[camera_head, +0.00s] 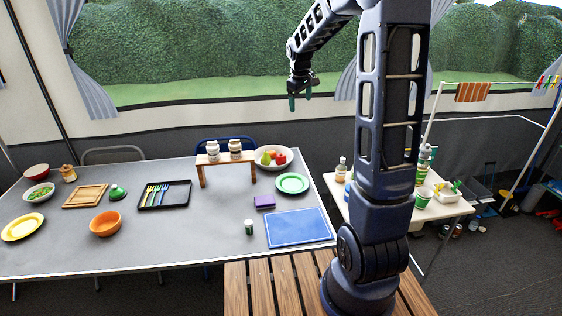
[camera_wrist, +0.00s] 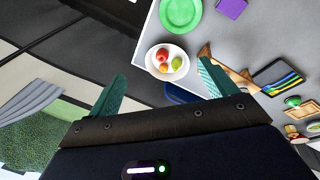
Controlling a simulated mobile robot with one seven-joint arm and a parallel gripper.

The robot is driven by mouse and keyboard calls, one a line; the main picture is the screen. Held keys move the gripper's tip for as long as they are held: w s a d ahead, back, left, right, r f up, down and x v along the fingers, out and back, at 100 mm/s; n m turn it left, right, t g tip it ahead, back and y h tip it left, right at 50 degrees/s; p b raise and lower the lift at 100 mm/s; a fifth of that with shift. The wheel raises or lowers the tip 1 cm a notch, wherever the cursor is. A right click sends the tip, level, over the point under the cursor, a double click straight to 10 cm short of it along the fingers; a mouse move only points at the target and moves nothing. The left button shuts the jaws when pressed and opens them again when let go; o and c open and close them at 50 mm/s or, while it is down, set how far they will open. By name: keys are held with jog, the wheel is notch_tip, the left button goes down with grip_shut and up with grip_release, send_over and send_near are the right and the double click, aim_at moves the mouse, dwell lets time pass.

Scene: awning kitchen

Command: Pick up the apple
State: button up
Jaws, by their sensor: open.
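The red fruit, which looks like the apple (camera_head: 281,155), lies in a white bowl (camera_head: 263,166) at the far right of the grey table, with green and orange fruit beside it. In the wrist view, the bowl (camera_wrist: 184,74) shows beyond the fingers, with a red fruit (camera_wrist: 162,54), an orange one (camera_wrist: 163,68) and a yellow-green one (camera_wrist: 176,63). My gripper (camera_head: 300,98) is open and empty, fingers pointing down, high above the table's far edge in the head view. Its green fingers (camera_wrist: 160,78) are spread wide in the wrist view, apart from the bowl.
A green plate (camera_head: 292,183), purple block (camera_head: 265,203) and blue board (camera_head: 297,228) lie nearer. A black cutlery tray (camera_head: 164,195) is farther left. A blue chair (camera_head: 226,143) stands behind the table.

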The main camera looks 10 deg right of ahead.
jog(key=w+a+f+n, duration=0.3)
jog(key=w+f, duration=1.1)
jog(key=w, duration=0.1)
jog(key=n+g, duration=0.1)
jog(key=n, duration=0.2)
send_near(280, 155)
jog(key=shift+w+a+f+h, duration=0.1)
jog(key=shift+a+f+h, duration=0.1)
jog(key=shift+h, duration=0.1)
jog(key=f, duration=0.3)
jog(key=d+f, duration=0.1)
jog(key=f, duration=0.6)
jog(key=shift+w+d+f, duration=0.15)
jog(key=shift+w+d, duration=0.15)
jog(key=shift+w, duration=0.1)
jog(key=shift+c, duration=0.4)
jog(key=c, duration=1)
